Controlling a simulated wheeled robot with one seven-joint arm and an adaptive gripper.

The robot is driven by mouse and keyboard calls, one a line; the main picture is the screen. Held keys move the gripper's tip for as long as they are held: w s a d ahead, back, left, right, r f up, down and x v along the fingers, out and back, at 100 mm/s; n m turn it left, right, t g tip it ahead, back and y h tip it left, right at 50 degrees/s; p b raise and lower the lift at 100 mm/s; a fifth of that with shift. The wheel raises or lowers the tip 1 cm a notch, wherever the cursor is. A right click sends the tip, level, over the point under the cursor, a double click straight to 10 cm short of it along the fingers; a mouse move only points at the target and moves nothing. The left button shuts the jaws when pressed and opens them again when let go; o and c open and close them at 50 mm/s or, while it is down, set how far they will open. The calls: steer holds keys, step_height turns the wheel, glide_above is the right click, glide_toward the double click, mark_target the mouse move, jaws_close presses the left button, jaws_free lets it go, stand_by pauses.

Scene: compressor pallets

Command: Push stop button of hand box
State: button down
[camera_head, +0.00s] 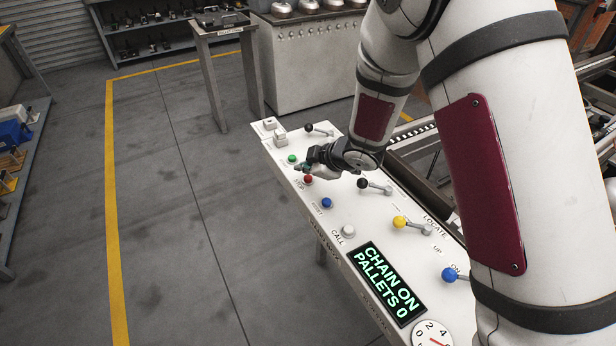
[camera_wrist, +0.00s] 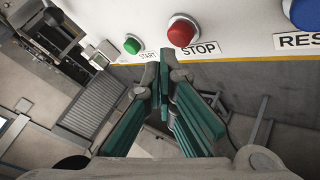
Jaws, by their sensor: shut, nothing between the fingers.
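The hand box (camera_head: 345,237) is a long white panel with buttons, levers and a display reading "CHAIN ON PALLETS 0". Its red stop button (camera_head: 308,179) shows just in front of my gripper (camera_head: 305,168). In the wrist view the red stop button (camera_wrist: 183,30) sits above a STOP label, right of the green start button (camera_wrist: 132,45). My gripper (camera_wrist: 163,80) is shut and empty, with teal finger pads. In the wrist picture its tips lie below the stop button and close to the box's edge. I cannot tell whether they touch anything.
A blue reset button (camera_head: 327,203) and a white call button (camera_head: 348,231) lie along the same row. Levers with black, yellow (camera_head: 400,222) and blue knobs (camera_head: 449,275) stand up behind the row. The floor left of the box is clear.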

mark_target(306, 179)
steer(key=shift+f, duration=0.35)
steer(key=shift+f+b, duration=0.5)
steer(key=shift+b, duration=0.15)
stand_by(0.6)
stand_by(0.3)
steer(key=shift+r+p, duration=0.7)
steer(key=shift+r, duration=0.25)
steer(key=shift+r+p, duration=1.9)
steer(key=shift+r, duration=0.65)
